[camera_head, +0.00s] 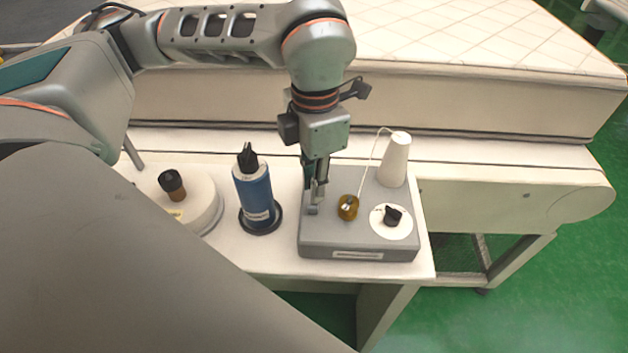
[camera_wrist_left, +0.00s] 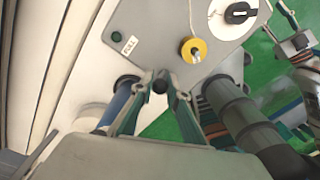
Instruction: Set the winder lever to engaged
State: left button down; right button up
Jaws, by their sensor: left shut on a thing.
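The winder is a grey box (camera_head: 330,238) on the white table, with a round black-knobbed dial (camera_head: 391,216) and a yellow bobbin (camera_head: 348,207) on top. In the left wrist view the bobbin (camera_wrist_left: 193,48) and dial (camera_wrist_left: 240,12) lie beyond the fingers. My left gripper (camera_head: 315,205) points down at the left part of the box. Its fingers are shut on a small dark round knob (camera_wrist_left: 160,86), which appears to be the winder lever's end. The rest of the lever is hidden by the fingers, and its setting cannot be told.
A white thread cone (camera_head: 395,160) stands at the box's back right, its thread running to the bobbin. A blue bottle (camera_head: 254,190) stands just left of the box. A round white device with a dark knob (camera_head: 172,185) is farther left. A mattress (camera_head: 450,85) lies behind.

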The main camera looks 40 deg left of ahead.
pick_arm(q)
jog(key=shift+w+a+f+g+h, duration=0.15)
jog(key=shift+w+g+h, duration=0.15)
jog(key=shift+g, duration=0.2)
jog(key=shift+w+a+f+g+h, duration=0.1)
jog(key=shift+w+g+h, duration=0.15)
jog(key=shift+g, duration=0.25)
jog(key=shift+r, duration=0.1)
jog(key=c, duration=1.9)
grip_release()
jog(key=v, duration=1.2)
jog(key=shift+a, duration=0.15)
jog(key=shift+s, duration=0.1)
